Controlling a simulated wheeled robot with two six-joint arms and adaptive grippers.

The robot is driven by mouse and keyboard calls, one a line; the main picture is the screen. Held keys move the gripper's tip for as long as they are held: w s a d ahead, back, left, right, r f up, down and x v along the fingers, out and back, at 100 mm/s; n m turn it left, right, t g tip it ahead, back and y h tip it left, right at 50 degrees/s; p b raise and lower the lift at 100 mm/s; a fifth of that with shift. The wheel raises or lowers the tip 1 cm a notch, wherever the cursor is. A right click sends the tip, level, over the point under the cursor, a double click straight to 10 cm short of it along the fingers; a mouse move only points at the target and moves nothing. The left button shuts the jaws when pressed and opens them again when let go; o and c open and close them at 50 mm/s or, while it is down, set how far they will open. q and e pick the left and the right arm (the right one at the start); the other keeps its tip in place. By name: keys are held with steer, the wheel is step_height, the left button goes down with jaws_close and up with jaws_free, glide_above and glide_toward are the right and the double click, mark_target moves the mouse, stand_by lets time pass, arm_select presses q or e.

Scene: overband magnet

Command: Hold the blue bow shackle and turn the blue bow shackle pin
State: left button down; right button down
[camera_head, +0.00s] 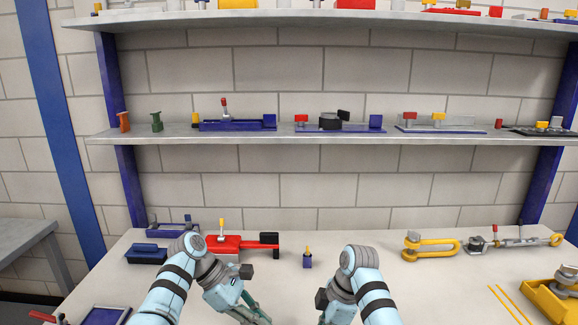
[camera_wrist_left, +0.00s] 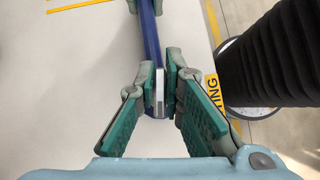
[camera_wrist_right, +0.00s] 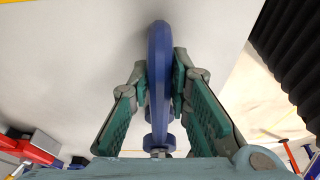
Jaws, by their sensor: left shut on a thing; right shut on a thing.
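In the left wrist view the blue shackle (camera_wrist_left: 149,30) runs to the top edge, between what look like the right fingertips. There my left gripper (camera_wrist_left: 160,78) is shut around a silver-and-blue end piece (camera_wrist_left: 159,92), apparently the pin; the pads hide much of it. In the head view the left gripper (camera_head: 252,315) shows at the bottom edge; the shackle is out of sight.
Behind my arms on the bench stand a red clamp-like tool (camera_head: 225,243), a small blue piece (camera_head: 307,260) and a blue block (camera_head: 146,254). A yellow shackle (camera_head: 430,251) and turnbuckle (camera_head: 510,241) lie right. A yellow block (camera_head: 553,300) stands at the right edge.

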stand_by(0.3)
arm_select(q)
steer(key=shift+n+t, duration=0.6)
steer(key=shift+n, duration=0.3)
steer(key=c, duration=1.6)
jaws_free()
